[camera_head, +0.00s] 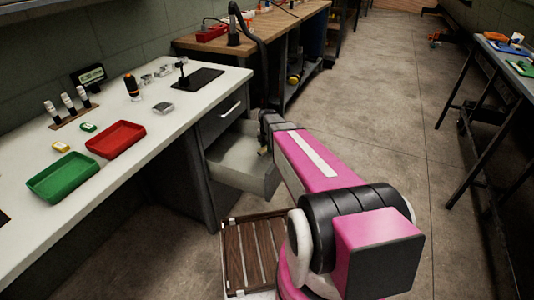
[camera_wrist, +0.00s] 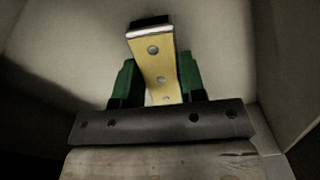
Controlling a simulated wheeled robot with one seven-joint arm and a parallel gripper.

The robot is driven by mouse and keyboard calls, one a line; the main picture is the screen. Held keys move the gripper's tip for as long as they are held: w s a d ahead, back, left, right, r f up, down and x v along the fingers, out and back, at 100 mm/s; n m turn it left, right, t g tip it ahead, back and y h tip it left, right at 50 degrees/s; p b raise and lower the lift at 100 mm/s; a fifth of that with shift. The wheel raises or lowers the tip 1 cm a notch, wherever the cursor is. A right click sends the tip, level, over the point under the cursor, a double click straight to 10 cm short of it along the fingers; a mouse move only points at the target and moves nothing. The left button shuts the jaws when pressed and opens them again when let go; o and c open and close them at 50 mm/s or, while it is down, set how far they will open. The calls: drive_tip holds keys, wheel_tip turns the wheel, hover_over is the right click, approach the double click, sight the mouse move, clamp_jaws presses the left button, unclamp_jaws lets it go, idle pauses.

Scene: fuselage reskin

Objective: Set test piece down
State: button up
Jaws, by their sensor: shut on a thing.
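The test piece (camera_wrist: 154,62) is a yellow-gold metal strip with several holes and a bent, pale far end with a dark tip. It sits between the green fingers of my gripper (camera_wrist: 158,78), which is shut on it. In the wrist view both lie over the pale inside of a drawer (camera_wrist: 72,45). In the head view the open drawer (camera_head: 232,161) sticks out from the bench, and the end of my arm is at its far side. Whether the test piece touches the drawer floor I cannot tell.
The white bench (camera_head: 165,125) carries a green tray (camera_head: 64,178), a red tray (camera_head: 116,139), small vials and a black plate (camera_head: 200,79). A wooden workbench (camera_head: 275,25) stands behind. A slatted wooden crate (camera_head: 250,255) is beside my base.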

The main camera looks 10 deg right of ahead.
sight(267, 157)
drive_tip(key=shift+f, duration=1.95)
drive_tip(key=shift+f, duration=0.1)
drive_tip(key=o, duration=0.9)
drive_tip(key=shift+o, duration=0.2)
wheel_tip(267, 157, up, 12)
drive_tip(key=shift+r, duration=0.1)
